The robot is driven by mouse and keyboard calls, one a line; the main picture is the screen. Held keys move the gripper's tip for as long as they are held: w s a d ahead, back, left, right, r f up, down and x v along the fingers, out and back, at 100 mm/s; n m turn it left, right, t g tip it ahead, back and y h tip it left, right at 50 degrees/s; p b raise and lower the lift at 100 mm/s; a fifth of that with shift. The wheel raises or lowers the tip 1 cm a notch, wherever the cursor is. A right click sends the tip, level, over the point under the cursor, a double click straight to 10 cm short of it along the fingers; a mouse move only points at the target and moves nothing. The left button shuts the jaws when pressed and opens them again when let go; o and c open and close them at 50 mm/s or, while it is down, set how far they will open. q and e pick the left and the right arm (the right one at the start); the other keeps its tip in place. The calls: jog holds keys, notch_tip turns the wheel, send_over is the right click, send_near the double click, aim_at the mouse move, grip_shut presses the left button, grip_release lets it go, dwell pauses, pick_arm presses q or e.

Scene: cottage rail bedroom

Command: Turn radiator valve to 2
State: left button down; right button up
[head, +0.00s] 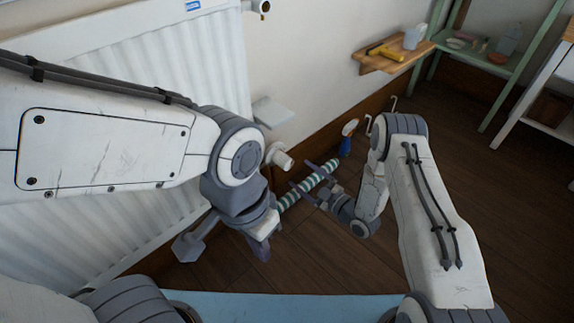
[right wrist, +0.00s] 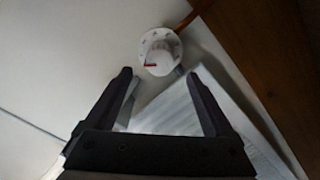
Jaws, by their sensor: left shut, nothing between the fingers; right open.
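The radiator valve (head: 280,157) is a white knob beside the radiator's right end in the head view. In the right wrist view the valve (right wrist: 160,48) shows its round face just beyond the fingertips, with a red mark at its lower left; its numbers are too small to read. My right gripper (head: 300,175) is open and empty, pointing at the valve with a gap between; its two dark fingers (right wrist: 159,74) also show in the right wrist view. My left gripper (head: 262,250) is shut and empty, low in front of the radiator (head: 225,65).
A green-and-white striped roll (head: 287,198) lies low behind my right gripper. A blue spray bottle (head: 346,145) stands by the wall. A small wooden shelf (head: 372,64) and a green rack (head: 487,62) are at the back right. The dark floor (head: 455,135) is open at right.

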aim_at(290, 166)
jog(key=b+x, duration=0.1)
jog(key=x, duration=0.2)
jog(key=b+x, duration=0.2)
jog(key=x, duration=0.2)
jog(key=shift+f, duration=0.25)
jog(key=shift+w+a+r, duration=0.15)
jog(key=shift+w+a, duration=0.2)
jog(key=shift+w, duration=0.05)
jog(key=shift+c, duration=0.3)
jog(key=c, duration=1)
jog(key=shift+d, duration=0.15)
jog(key=c, duration=0.3)
